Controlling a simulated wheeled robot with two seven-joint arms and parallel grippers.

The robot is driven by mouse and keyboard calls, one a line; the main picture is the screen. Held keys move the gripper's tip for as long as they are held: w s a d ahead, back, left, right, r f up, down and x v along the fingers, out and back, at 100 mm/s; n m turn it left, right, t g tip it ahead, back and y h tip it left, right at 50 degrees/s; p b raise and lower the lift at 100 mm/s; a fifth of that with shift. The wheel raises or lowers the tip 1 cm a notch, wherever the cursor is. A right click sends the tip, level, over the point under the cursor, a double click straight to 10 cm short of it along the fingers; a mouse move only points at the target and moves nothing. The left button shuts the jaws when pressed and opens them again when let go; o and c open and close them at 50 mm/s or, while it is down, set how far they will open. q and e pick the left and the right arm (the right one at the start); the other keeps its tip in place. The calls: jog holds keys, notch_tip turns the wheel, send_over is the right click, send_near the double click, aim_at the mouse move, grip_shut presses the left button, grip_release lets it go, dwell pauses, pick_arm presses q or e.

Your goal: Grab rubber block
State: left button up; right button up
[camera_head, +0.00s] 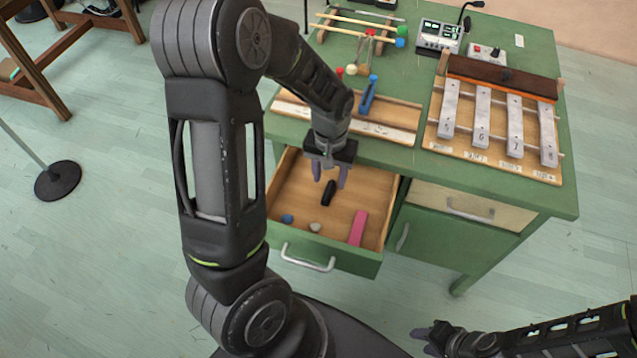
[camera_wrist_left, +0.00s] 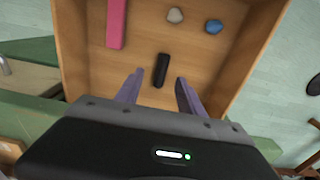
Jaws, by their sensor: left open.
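A small black block (camera_head: 328,193) lies on the floor of the open wooden drawer (camera_head: 283,207). A longer pink block (camera_head: 358,229) lies in the same drawer, nearer its right wall. I cannot tell from looks alone which one is rubber. My left gripper (camera_head: 330,175) is open and empty, pointing down into the drawer. In the left wrist view the black block (camera_wrist_left: 162,70) shows in line with the gap between the fingers, slightly ahead of them; the pink block (camera_wrist_left: 116,24) is off to the left. My right gripper (camera_head: 425,334) is low at the bottom right, away from the drawer.
A blue stone (camera_head: 287,218) and a grey stone (camera_head: 315,227) lie near the drawer's front wall. The drawer's walls surround the blocks. Above, the green desk (camera_head: 405,160) carries a metal-bar xylophone (camera_head: 497,120), mallets and a wooden tray (camera_head: 385,128).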

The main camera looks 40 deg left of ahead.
aim_at(327, 193)
pick_arm(q)
jog(key=shift+a, duration=0.45)
jog(key=shift+r, duration=0.15)
jog(key=shift+s+d, duration=0.1)
jog(key=shift+d, duration=0.15)
jog(key=shift+f, duration=1.3)
jog(key=shift+f, duration=2.65)
grip_shut()
